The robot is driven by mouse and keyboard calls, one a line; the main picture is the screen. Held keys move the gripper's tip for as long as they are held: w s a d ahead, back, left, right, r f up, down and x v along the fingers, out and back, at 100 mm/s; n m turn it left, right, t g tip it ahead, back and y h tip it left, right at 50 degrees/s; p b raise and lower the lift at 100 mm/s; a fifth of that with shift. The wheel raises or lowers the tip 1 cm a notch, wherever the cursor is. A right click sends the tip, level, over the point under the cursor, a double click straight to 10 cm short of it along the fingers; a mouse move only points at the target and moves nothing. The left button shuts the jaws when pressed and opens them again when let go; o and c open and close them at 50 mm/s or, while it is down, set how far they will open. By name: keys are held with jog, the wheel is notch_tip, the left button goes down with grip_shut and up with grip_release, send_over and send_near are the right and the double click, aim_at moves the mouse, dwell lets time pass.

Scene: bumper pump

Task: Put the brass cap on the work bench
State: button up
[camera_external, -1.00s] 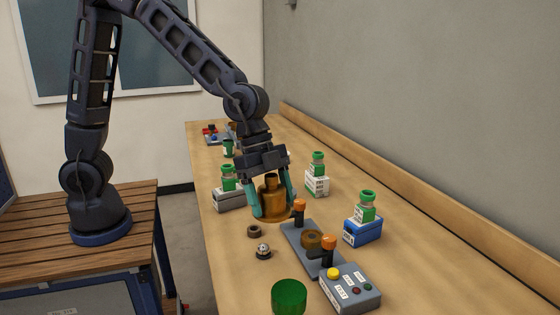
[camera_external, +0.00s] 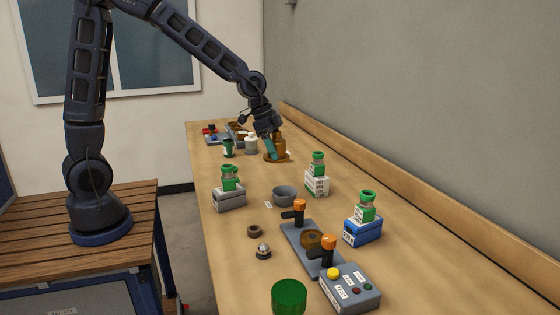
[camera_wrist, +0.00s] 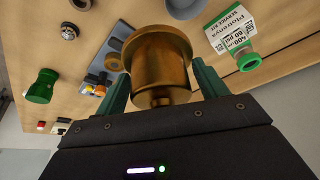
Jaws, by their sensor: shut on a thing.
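The brass cap (camera_external: 280,146) is a stepped brass piece with a wide flange at its lower end. My gripper (camera_external: 275,149) is shut on it, over the far half of the work bench (camera_external: 225,260). The cap looks upright and its flange is close to the bench top; I cannot tell whether it touches. In the wrist view the cap (camera_wrist: 160,68) fills the space between my two teal fingers (camera_wrist: 160,88).
Close left of the cap stand a white-topped grey container (camera_external: 251,145) and a dark green jar (camera_external: 228,149). A grey cup (camera_external: 284,196), a white box (camera_external: 317,185) with a green-capped bottle and a clamp fixture (camera_external: 300,240) stand nearer. Bench between cap and cup is clear.

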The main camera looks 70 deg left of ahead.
jog(key=s+a+n+y, duration=0.1)
jog(key=s+a+n, duration=0.15)
jog(key=a, duration=1.05)
jog(key=s+a+n+y, duration=0.1)
jog(key=a+n, duration=0.2)
jog(key=a, duration=1)
jog(key=s+a+n+y, duration=0.1)
jog(key=s+a+n, duration=0.2)
jog(key=s+a, duration=0.55)
jog(key=s+a+n+y, duration=0.1)
jog(key=s+a+n, duration=0.3)
jog(key=a, duration=0.7)
jog(key=shift+m+t, duration=0.3)
jog(key=shift+m, duration=0.35)
jog(key=f, duration=1.9)
jog(key=shift+s+d+f, duration=0.15)
jog(key=shift+s+f, duration=0.15)
jog(key=shift+f, duration=0.1)
jog(key=o, duration=1.2)
